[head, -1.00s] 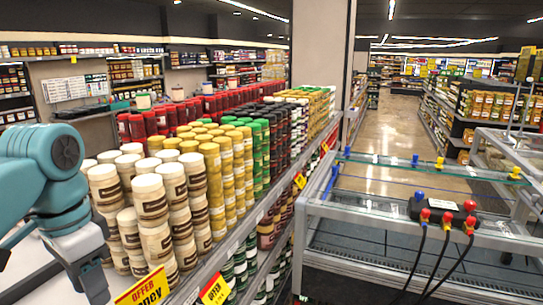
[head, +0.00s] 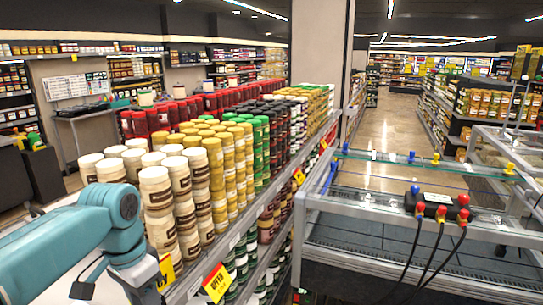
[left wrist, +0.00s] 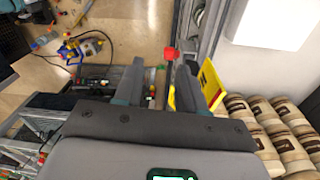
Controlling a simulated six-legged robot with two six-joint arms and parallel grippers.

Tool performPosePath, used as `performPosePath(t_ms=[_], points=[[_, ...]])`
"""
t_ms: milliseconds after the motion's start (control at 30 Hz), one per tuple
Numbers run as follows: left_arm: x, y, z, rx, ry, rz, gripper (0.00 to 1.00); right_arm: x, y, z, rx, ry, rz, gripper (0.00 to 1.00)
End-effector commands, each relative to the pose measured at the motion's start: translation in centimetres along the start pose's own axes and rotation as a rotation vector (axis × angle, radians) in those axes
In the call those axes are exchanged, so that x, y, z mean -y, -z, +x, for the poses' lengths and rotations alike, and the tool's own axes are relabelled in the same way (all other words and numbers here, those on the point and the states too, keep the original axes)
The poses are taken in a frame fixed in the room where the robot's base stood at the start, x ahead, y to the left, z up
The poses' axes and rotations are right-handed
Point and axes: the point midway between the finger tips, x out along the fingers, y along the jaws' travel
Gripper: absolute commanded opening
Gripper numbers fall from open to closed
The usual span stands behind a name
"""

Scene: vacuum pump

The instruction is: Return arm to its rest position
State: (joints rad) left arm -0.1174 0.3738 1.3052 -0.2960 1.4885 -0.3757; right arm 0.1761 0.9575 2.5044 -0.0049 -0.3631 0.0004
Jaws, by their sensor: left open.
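My left arm (head: 70,250) is teal and comes in from the lower left in the head view. It runs low along the front of the jar shelf, with its elbow-like joint before the cream-lidded jars (head: 157,195). Its gripper end is not clear in the head view, at the bottom edge. In the left wrist view my left gripper (left wrist: 160,78) shows two dark fingers spread apart with nothing held between them. A yellow sign (left wrist: 212,85) lies just beside the right finger; whether they touch cannot be told. My right gripper is not in view.
A glass-topped bench (head: 400,165) stands to the right, carrying a black block (head: 437,207) with red and blue knobs and dark hoses. Yellow offer signs (head: 217,283) hang on the shelf edge. An open aisle (head: 385,140) lies behind. In the wrist view, jars (left wrist: 285,140) stand at the right.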

Motion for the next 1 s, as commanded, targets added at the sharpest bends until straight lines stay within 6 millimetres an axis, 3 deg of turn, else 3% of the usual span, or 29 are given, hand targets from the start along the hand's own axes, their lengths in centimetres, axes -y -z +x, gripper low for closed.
performPosePath(t_ms=[167, 267, 333, 433, 500, 600, 700, 800, 1000], points=[[-1.1, 2.0, 8.5, -0.011, -0.053, -0.032, 0.4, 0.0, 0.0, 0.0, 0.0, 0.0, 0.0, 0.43], [-2.6, 2.4, 15.3, -0.026, -0.103, -0.077, 0.4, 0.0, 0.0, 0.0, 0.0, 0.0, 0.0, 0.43], [-4.3, 2.0, 20.9, -0.038, -0.148, -0.132, 0.4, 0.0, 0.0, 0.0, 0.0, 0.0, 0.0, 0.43], [-7.6, -0.1, 28.5, -0.056, -0.212, -0.24, 0.4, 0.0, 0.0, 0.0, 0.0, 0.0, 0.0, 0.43], [-10.2, -2.6, 33.1, -0.065, -0.251, -0.336, 0.4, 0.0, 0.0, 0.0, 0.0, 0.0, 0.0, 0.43], [-13.6, -6.5, 37.5, -0.07, -0.284, -0.473, 0.4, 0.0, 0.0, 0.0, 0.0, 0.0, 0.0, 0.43], [-16.2, -10.0, 39.7, -0.07, -0.295, -0.585, 0.4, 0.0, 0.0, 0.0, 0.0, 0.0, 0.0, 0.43], [-17.7, -12.3, 40.6, -0.071, -0.293, -0.657, 0.4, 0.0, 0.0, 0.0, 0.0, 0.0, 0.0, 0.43], [-18.4, -13.6, 40.9, -0.078, -0.286, -0.699, 0.4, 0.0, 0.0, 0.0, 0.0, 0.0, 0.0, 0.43]])
